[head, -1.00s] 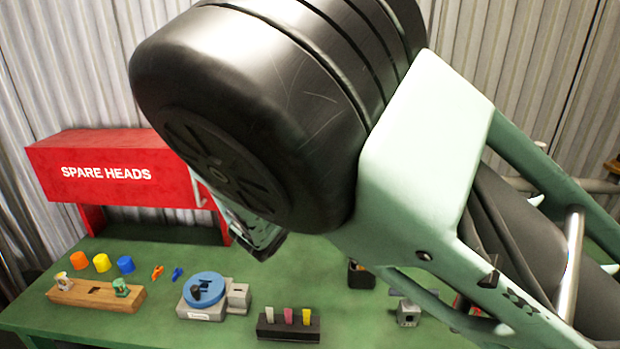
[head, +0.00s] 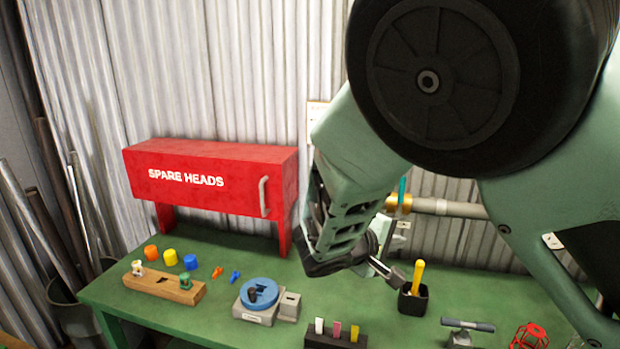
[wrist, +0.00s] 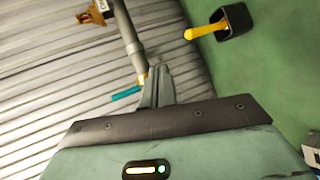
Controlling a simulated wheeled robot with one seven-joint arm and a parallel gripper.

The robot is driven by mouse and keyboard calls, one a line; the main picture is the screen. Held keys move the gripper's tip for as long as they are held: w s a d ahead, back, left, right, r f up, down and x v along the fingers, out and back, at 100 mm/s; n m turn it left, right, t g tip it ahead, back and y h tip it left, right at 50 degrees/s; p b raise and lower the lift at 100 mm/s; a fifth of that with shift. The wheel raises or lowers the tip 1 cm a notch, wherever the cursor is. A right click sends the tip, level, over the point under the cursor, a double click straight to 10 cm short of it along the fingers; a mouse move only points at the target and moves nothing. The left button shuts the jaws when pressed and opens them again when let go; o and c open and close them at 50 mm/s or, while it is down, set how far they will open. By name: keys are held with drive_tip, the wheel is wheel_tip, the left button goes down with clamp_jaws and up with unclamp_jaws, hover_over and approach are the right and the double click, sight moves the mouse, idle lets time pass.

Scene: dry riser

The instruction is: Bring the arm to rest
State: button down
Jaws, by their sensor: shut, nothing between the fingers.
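My arm fills the upper right of the head view, bent above the green bench. My gripper (head: 388,272) hangs from it above the back of the bench, shut and empty. In the wrist view its closed fingers (wrist: 158,86) point toward the corrugated wall and a pipe. Part of the gripper in the head view is hidden by the wrist body.
A red SPARE HEADS cabinet (head: 200,180) stands at the back left. A grey pipe (head: 455,208) with a teal lever (head: 402,188) runs along the wall behind my gripper. A black cup (head: 413,300) holds a yellow-handled tool (head: 418,275). A blue round fixture (head: 259,293), wooden block (head: 165,285) and black rack (head: 335,340) stand on the bench.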

drive_tip(key=s+a+g+y, duration=0.2)
drive_tip(key=s+y, duration=0.2)
drive_tip(key=s, duration=0.6)
drive_tip(key=s+a+r+g+y, duration=0.1)
drive_tip(key=s+a+g+y, duration=0.1)
drive_tip(key=s, duration=0.8)
drive_tip(key=s+a+g+y, duration=0.2)
drive_tip(key=s+y, duration=0.3)
drive_tip(key=s, duration=0.4)
drive_tip(key=shift+s+r+g+y, duration=0.25)
drive_tip(key=shift+s+g+y, duration=0.15)
drive_tip(key=shift+g, duration=0.4)
